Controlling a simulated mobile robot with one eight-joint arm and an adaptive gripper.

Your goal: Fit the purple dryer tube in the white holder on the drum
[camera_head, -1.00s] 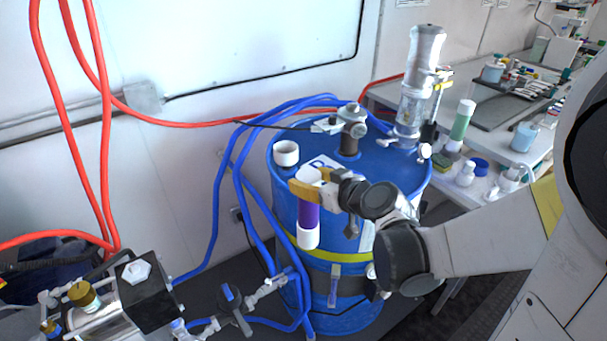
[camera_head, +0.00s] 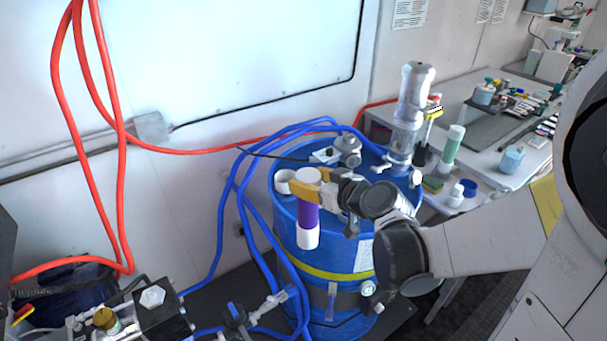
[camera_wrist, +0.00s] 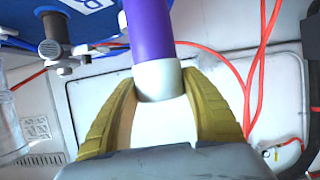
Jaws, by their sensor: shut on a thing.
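The purple dryer tube (camera_head: 308,214) has white end caps and hangs upright in front of the blue drum (camera_head: 345,235). My gripper (camera_head: 309,184), with yellow fingers, is shut on the tube near its upper white cap. In the wrist view the fingers (camera_wrist: 160,95) close around a white cap, and the purple tube (camera_wrist: 150,30) runs out past them. The white holder (camera_head: 284,181) is a short open ring on the left of the drum top. It is just left of and behind the tube's upper end, apart from it as far as I can tell, and partly hidden.
A valve fitting (camera_head: 347,150) and a clear-and-grey cylinder (camera_head: 408,115) stand on the drum top. Blue hoses (camera_head: 240,200) run along the drum's left side. A pump with fittings (camera_head: 150,310) is at the lower left. A bench (camera_head: 480,140) with bottles is at the right.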

